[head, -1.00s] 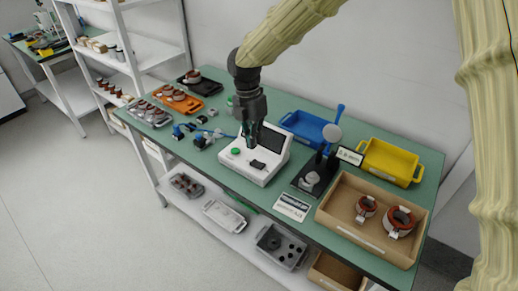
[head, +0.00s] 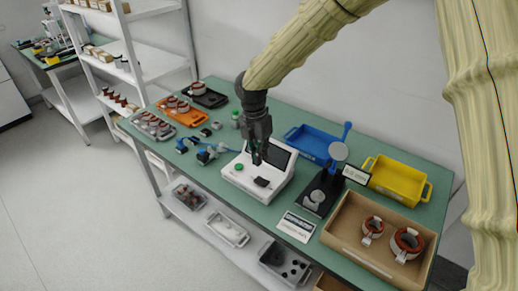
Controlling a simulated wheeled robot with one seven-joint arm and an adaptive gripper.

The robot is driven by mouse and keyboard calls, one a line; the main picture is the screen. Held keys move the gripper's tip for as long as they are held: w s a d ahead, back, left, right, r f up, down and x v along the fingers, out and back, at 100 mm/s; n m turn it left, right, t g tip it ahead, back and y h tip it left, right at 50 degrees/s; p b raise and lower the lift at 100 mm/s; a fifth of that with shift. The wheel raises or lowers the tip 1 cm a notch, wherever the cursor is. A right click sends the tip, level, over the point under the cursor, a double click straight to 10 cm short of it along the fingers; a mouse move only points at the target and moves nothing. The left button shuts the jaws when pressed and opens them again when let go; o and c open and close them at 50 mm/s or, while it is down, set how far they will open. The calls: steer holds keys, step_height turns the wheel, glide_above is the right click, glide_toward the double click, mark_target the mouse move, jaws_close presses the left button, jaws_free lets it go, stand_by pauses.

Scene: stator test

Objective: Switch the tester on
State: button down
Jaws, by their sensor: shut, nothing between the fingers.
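The tester (head: 247,186) is a white box with a dark sloped screen (head: 280,153) at its back, standing on the green bench in the head view. A green round button (head: 239,167) is on the left of its top panel, and a black part (head: 263,182) sits on the right. My gripper (head: 257,160) points down over the tester, in front of the screen. Its fingers are together and empty. The fingertips are close above the panel, between the green button and the black part; I cannot tell whether they touch it.
A black press with a blue lever (head: 338,152) stands right of the tester. Blue (head: 312,141) and yellow (head: 398,180) bins are behind. A wooden tray (head: 343,236) holds two copper-coloured stators at the right. Blue-ended leads (head: 205,155) lie left of the tester.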

mark_target(263, 185)
steer(key=f+p, duration=0.1)
steer(key=f, duration=0.5)
steer(key=d+f+p, duration=0.1)
steer(key=f, duration=0.3)
steer(key=shift+s+p, duration=0.35)
steer(key=shift+s, duration=0.05)
